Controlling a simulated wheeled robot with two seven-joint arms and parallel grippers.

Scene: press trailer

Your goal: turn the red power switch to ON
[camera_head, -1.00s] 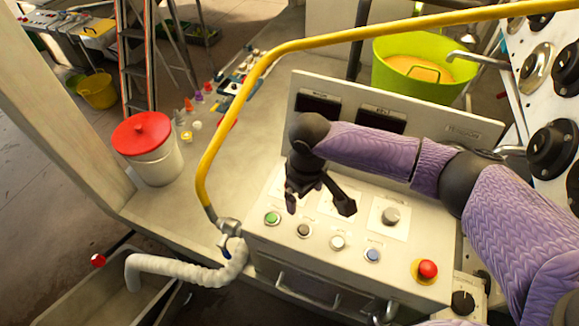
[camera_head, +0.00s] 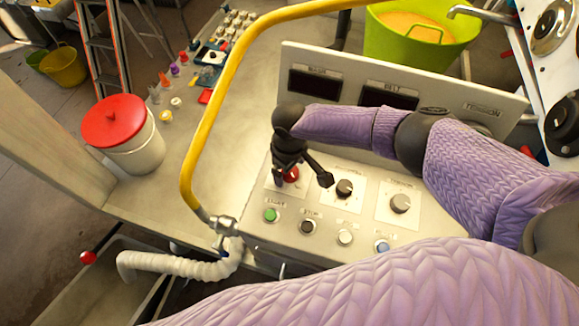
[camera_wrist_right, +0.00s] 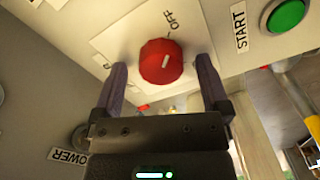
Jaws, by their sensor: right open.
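The red power switch (camera_head: 291,175) is a round knob on a white plate at the panel's upper left, partly covered by my right gripper in the head view. In the right wrist view the red knob (camera_wrist_right: 160,70) shows large, with a short white mark that lines up roughly with the OFF label (camera_wrist_right: 174,22). My right gripper (camera_wrist_right: 162,72) is open, with one finger on each side of the knob. I cannot tell whether the fingers touch it. The ON label cannot be made out. My left gripper is not in view.
A green START button (camera_head: 271,215) and several other buttons line the panel's front. A black knob (camera_head: 344,188) and a grey knob (camera_head: 400,203) sit to the right. A yellow rail (camera_head: 233,75) arches on the left. A purple sleeve of mine covers the bottom.

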